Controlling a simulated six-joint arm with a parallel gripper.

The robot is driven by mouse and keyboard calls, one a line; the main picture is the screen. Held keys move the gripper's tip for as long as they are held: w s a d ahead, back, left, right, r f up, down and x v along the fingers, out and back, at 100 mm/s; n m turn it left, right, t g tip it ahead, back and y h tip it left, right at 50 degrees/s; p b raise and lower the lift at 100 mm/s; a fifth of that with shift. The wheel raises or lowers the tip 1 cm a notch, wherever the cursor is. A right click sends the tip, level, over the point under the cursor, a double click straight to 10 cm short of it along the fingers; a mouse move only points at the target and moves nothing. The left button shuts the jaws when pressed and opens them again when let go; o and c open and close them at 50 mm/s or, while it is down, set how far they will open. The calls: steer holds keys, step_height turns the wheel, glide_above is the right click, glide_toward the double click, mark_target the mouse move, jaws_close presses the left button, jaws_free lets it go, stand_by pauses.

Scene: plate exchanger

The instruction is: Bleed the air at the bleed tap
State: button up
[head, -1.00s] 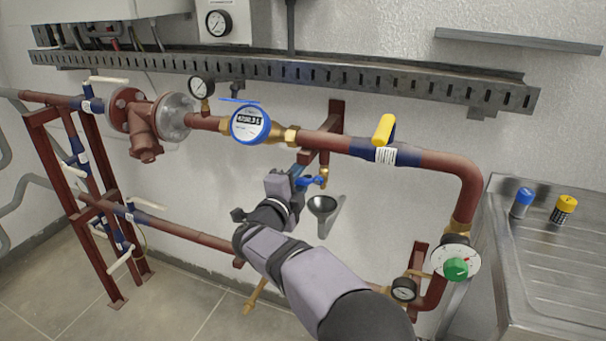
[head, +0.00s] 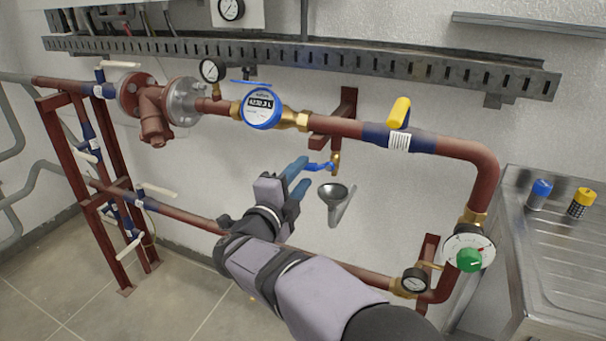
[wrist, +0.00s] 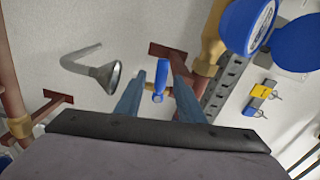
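The bleed tap (head: 335,163) is a small brass tap under the upper red pipe, with a blue lever (head: 318,167) pointing left. A grey funnel (head: 334,193) is just below it. My gripper (head: 303,174) has blue fingers, spread apart and empty, left of the lever in the head view. In the wrist view, the blue lever (wrist: 161,80) shows between the two fingers of my gripper (wrist: 160,90), with gaps on both sides. I cannot tell how deep it is between them. The funnel (wrist: 106,74) is left of the fingers there.
A blue-rimmed meter (head: 262,107) and a pressure gauge (head: 212,71) are on the upper pipe, left of the tap. A yellow-handled valve (head: 399,115) is to the right. The lower red pipe (head: 190,219) runs behind my arm. A steel sink (head: 570,260) stands at right.

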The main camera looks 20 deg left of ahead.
steer(key=c, duration=0.4)
steer(key=shift+s+a+f, duration=0.1)
steer(key=shift+s+a, duration=0.15)
jaws_close()
steer(key=s+a+f+n+g+y, duration=0.1)
steer(key=s+a+f+n, duration=0.15)
steer(key=f, duration=0.35)
steer(key=s+a+f+n+y, duration=0.1)
steer(key=s+a+f+n, duration=0.1)
steer(key=s+f, duration=0.35)
steer(key=d+m+t, duration=0.1)
steer(key=m, duration=0.6)
steer(key=d+r+m+t, duration=0.1)
steer(key=d+m, duration=0.1)
steer(key=m, duration=0.5)
steer(key=d+r+m+t+h, duration=0.1)
steer(key=d+m, duration=0.1)
steer(key=m, duration=0.6)
steer(key=shift+s+r+t, duration=0.1)
steer(key=shift+t, duration=0.3)
